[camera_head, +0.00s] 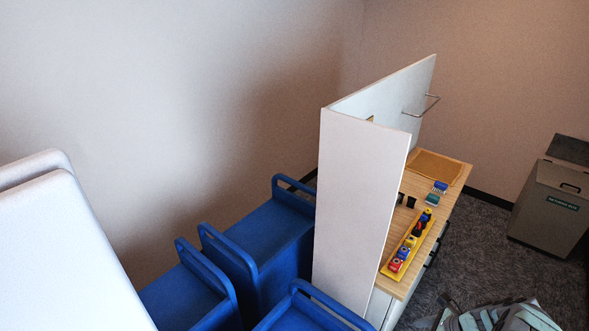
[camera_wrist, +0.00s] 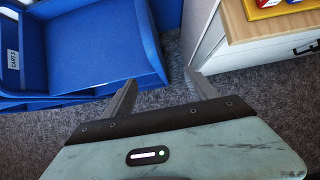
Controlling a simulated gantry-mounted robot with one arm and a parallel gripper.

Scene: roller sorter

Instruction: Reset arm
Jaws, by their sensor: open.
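My gripper (camera_wrist: 157,85) is in the wrist view with its two fingers spread apart and nothing between them. It hangs over the grey carpet, between a blue cart on the left and a wooden-topped cabinet on the right. In the head view, a grey-green part that looks like my arm (camera_head: 500,318) shows at the bottom right edge, beside the cabinet; the fingers cannot be made out there.
Several blue carts (camera_head: 270,235) stand left of the white panel (camera_head: 350,200); one cart (camera_wrist: 90,45) is close in the wrist view. The cabinet (camera_head: 455,172) bears a yellow tray (camera_head: 388,268) of coloured rollers. A grey bin (camera_head: 548,212) stands right. Carpet between is free.

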